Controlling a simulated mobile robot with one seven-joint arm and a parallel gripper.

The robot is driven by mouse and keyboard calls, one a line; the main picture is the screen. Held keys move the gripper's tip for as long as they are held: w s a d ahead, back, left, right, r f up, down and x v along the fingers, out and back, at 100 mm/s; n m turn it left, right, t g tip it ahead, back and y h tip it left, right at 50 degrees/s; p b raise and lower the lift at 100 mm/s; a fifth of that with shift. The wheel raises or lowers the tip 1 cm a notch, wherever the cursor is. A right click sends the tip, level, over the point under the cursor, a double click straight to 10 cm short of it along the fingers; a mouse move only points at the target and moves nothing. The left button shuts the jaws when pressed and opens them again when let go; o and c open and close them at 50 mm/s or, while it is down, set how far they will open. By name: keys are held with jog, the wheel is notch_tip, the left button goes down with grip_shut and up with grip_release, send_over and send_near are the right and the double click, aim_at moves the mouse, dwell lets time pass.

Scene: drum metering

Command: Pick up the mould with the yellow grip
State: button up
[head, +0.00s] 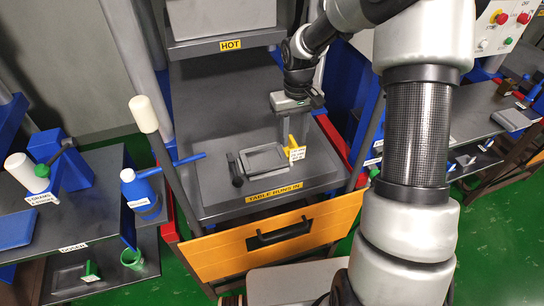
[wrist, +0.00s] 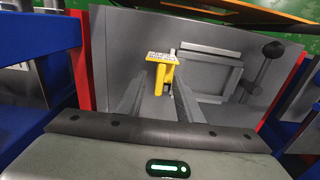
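The grey square mould (head: 265,160) lies flat on the press table. Its yellow grip (head: 292,142) stands upright at the right side, with a small white label on its front. In the wrist view the yellow grip (wrist: 162,74) appears near the finger ends, with the grey mould (wrist: 212,78) to its right. My gripper (head: 284,132) points down just above and around the grip in the head view. Its two fingers (wrist: 158,95) are apart, with the grip seen between or just beyond them. I cannot tell if they touch it.
A dark handle (head: 235,170) stands left of the mould. The dark press table (head: 212,190) has free room around it, below the block marked HOT (head: 228,44).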

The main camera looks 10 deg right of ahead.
notch_tip(320, 180, down, 2)
jog(key=shift+f, duration=0.2)
grip_shut()
